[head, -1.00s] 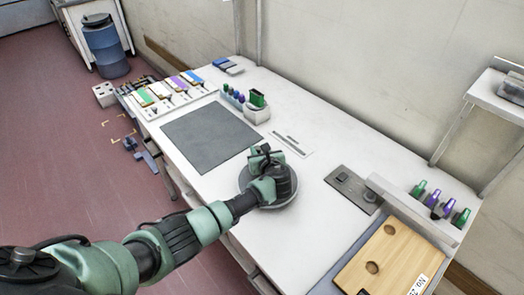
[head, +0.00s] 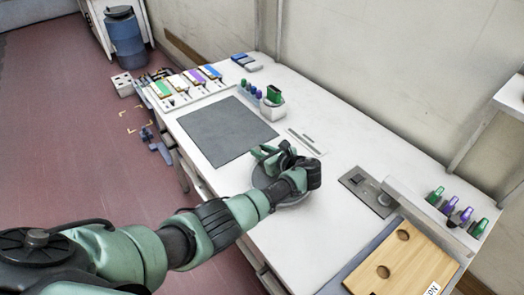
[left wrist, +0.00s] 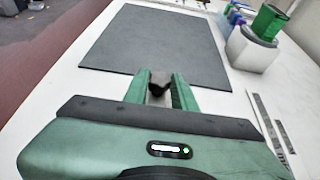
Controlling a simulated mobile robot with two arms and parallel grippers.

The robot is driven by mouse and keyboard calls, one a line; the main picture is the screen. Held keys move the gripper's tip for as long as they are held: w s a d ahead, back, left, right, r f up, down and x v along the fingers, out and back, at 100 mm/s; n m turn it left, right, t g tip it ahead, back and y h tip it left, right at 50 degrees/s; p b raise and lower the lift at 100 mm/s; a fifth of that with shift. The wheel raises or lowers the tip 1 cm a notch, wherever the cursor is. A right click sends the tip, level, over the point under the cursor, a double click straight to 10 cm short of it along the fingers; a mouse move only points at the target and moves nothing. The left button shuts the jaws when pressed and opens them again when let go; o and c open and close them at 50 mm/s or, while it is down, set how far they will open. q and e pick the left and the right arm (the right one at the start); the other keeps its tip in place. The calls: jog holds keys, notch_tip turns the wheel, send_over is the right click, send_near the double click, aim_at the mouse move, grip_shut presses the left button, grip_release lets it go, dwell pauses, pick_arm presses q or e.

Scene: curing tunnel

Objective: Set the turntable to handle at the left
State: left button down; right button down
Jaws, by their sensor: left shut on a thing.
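The turntable (head: 259,180) is a round grey disc on the white bench, partly covered by my left wrist and gripper. My left gripper (head: 263,153) is over its far left side, with its green fingers pointing left and away toward the dark mat. In the left wrist view, the fingers (left wrist: 158,88) are shut on a small dark handle (left wrist: 159,79). The rest of the turntable is hidden in that view. My right gripper is not in view.
A dark grey mat (head: 222,131) lies just beyond the turntable. A white holder with a green item (head: 273,108) and a slotted plate (head: 305,141) are behind. A grey switch panel (head: 368,191) and a wooden board (head: 397,262) are at the right.

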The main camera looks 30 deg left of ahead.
pick_arm(q)
jog(key=shift+s, duration=0.1)
jog(key=c, duration=1.1)
grip_release()
jog(key=shift+c, duration=0.2)
jog(key=v, duration=0.7)
jog(key=shift+f, duration=0.1)
jog(key=shift+s+d, duration=0.2)
jog(key=shift+d, duration=0.1)
